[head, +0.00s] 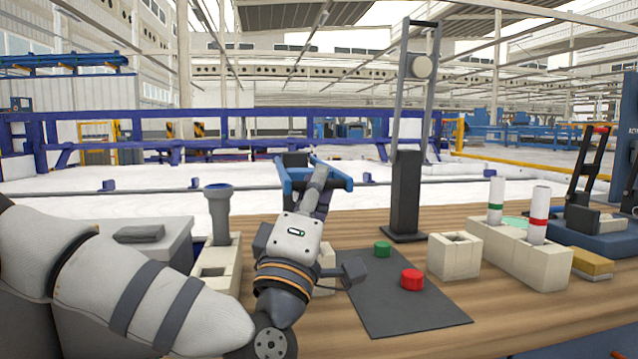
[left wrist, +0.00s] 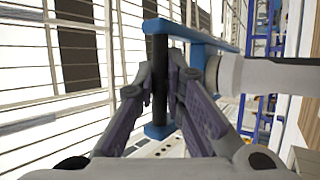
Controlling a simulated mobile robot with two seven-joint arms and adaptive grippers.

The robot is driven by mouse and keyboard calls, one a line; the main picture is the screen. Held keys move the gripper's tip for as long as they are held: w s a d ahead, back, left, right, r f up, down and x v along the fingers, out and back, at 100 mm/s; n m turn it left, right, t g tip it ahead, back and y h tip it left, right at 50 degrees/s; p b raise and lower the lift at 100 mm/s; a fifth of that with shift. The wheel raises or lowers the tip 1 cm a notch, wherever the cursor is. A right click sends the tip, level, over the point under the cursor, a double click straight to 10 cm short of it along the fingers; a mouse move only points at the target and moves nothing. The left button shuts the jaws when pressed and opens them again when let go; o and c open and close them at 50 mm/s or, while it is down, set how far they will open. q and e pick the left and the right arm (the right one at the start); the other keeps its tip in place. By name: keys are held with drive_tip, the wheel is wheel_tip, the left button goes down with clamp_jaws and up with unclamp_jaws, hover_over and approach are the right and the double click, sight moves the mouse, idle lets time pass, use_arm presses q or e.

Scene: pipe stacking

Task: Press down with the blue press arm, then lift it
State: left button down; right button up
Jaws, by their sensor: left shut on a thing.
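The blue press arm (head: 338,179) stands behind my left wrist in the head view, at the far side of the table. In the left wrist view its blue end pieces (left wrist: 158,131) hold a dark bar (left wrist: 160,88) between them. My left gripper (left wrist: 162,75) is shut on this dark bar, with one finger on each side of it. A thick grey cylinder (left wrist: 265,75) joins the blue frame at the right. In the head view my wrist hides most of the fingers and the lower press. My right gripper is not in view.
A dark mat (head: 400,300) bears a green cap (head: 382,249) and a red cap (head: 412,279). Cream blocks (head: 453,257) and upright white tubes (head: 539,208) stand to the right. A grey post (head: 405,190) rises behind the mat. A blue-grey pipe (head: 219,210) stands left of my wrist.

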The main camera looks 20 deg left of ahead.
use_arm(q)
drive_tip(key=shift+d+f, duration=0.15)
drive_tip(key=shift+f, duration=0.7)
drive_tip(key=c, duration=1.7)
unclamp_jaws()
drive_tip(key=shift+o, duration=0.2)
drive_tip(key=shift+r, duration=0.1)
drive_tip(key=shift+r, duration=0.2)
drive_tip(key=v, duration=1.2)
